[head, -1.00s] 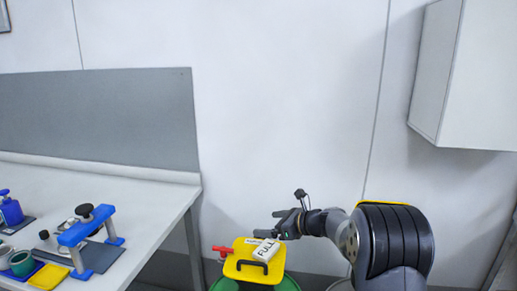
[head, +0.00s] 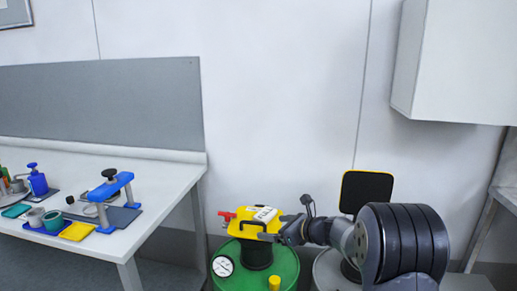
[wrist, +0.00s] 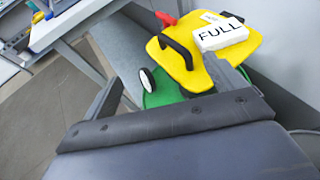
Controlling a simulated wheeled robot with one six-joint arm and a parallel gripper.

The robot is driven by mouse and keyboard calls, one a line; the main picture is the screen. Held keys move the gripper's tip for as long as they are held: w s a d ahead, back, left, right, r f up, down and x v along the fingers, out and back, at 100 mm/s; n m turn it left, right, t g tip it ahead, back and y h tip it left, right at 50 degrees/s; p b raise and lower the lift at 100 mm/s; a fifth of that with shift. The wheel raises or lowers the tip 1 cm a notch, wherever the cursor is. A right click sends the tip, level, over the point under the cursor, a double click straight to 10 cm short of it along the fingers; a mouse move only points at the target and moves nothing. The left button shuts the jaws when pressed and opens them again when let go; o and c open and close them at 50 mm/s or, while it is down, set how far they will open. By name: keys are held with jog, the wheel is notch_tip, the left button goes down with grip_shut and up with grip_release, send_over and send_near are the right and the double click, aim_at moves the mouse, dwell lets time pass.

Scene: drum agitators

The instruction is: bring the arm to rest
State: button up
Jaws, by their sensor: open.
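My gripper (head: 273,228) reaches left from my arm, beside the yellow agitator head (head: 246,229) on the green drum (head: 284,264). In the wrist view, my gripper (wrist: 163,85) has its two fingers well apart with nothing held between them. The yellow head (wrist: 196,72) lies beyond the fingers, with a black handle and a red lever. A white FULL sign (wrist: 220,34) rests on it and also shows in the head view (head: 265,214). I cannot tell whether a finger touches the head.
A grey drum (head: 328,272) stands right of the green one, with a black yellow-edged panel (head: 367,192) above it. A bench (head: 150,225) on the left bears a blue press and small pots. A white cabinet (head: 455,65) hangs at upper right.

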jog(key=s+d+f+m+t+h+b, duration=0.1)
jog(key=s+d+f+m+h+b, duration=0.1)
jog(key=f, duration=0.4)
jog(key=s+d+f+m+t+h+b, duration=0.1)
jog(key=s+d+f+m+h+b, duration=0.1)
jog(key=s+d+f+b, duration=0.2)
jog(key=s+d+f+m+t+h+b, duration=0.1)
jog(key=s+d+f+m+t+b, duration=0.1)
jog(key=s+f+b, duration=0.4)
notch_tip(320, 180, down, 4)
jog(key=shift+d+f+h+b, duration=0.25)
jog(key=shift+d+h+b, duration=0.2)
jog(key=shift+b, duration=0.65)
